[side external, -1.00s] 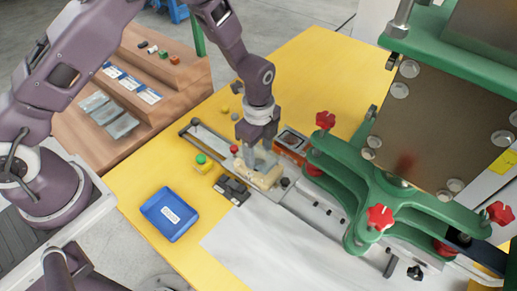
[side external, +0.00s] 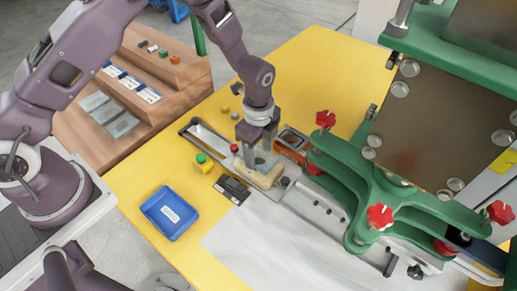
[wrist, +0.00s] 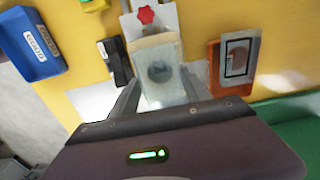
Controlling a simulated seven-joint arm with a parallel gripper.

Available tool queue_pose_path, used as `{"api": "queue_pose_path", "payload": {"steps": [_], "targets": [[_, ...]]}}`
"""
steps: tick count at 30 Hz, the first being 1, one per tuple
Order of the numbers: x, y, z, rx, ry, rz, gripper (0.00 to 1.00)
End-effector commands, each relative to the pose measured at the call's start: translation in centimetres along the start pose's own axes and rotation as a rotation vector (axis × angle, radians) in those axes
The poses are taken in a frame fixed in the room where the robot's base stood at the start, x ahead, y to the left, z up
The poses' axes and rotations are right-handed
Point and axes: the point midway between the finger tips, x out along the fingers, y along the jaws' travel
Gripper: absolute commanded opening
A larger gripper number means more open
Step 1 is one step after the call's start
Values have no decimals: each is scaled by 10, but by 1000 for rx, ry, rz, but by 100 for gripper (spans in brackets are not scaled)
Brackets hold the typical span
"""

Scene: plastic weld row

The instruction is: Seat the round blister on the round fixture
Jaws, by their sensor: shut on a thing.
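My gripper (side external: 260,162) is over the cream fixture block (side external: 266,180) on the metal rail. In the wrist view my gripper (wrist: 160,98) has its two fingers on either side of a clear, see-through blister (wrist: 165,92), shut on it. The cream fixture (wrist: 155,43) shows behind the blister, with a dark round shape seen through the plastic. The blister is faint in the side view, partly hidden by the fingers. I cannot tell whether it touches the fixture or is just above it.
An orange tray (side external: 291,143) stands right of the fixture. A black block (side external: 232,189), a green-topped yellow button box (side external: 203,163) and a blue bin (side external: 170,213) lie to the left. The green press frame (side external: 375,190) with red knobs stands close on the right.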

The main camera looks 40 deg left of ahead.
Motion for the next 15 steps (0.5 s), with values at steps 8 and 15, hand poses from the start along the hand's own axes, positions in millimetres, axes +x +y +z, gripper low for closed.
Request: {"api": "queue_pose_path", "payload": {"steps": [8, 15], "targets": [[6, 0, 0, 0, 0, 0, 30], [11, 0, 0, 0, 0, 1, 30]]}}
